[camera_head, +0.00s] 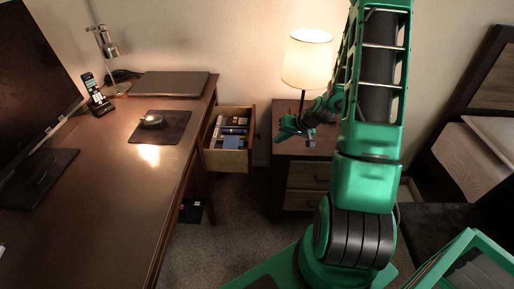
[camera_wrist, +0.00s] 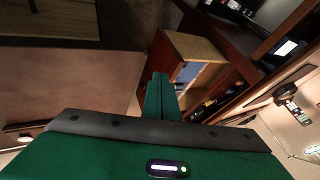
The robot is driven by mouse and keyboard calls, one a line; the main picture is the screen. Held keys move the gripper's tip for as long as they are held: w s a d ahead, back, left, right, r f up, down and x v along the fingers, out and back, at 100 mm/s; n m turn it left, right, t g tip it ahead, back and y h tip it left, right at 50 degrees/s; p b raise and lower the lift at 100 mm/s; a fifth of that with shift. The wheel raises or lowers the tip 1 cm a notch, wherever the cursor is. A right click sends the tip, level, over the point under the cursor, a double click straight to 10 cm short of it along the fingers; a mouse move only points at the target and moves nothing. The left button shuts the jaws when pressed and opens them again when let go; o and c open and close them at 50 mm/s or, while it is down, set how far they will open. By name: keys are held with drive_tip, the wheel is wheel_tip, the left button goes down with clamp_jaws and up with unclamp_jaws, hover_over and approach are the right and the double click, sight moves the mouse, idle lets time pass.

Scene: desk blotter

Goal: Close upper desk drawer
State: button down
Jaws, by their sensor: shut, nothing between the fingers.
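The upper desk drawer (camera_head: 226,161) stands open, pulled out from the right side of the desk (camera_head: 140,190). It is a light wood box with books and a blue item inside. Its brown front panel (camera_head: 252,128) faces right, toward my gripper. My green gripper (camera_head: 284,130) is shut and empty, to the right of the drawer front and apart from it in the head view. In the wrist view the shut fingers (camera_wrist: 160,96) point toward the open drawer (camera_wrist: 196,46), which lies just beyond the tips. I cannot tell the exact gap.
A nightstand (camera_head: 298,146) with a lit lamp (camera_head: 307,60) stands behind and beside my gripper. The desk carries a laptop (camera_head: 170,84), a phone (camera_head: 95,95), a dark pad (camera_head: 160,127) and a monitor (camera_head: 35,75). A bed is at the right. Carpet lies open between desk and nightstand.

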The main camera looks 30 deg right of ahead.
drive_tip(key=w+a+f, duration=0.5)
drive_tip(key=w+f, duration=0.3)
drive_tip(key=shift+w+f, duration=0.15)
drive_tip(key=shift+f, duration=0.05)
idle(0.3)
drive_tip(key=shift+w, duration=0.1)
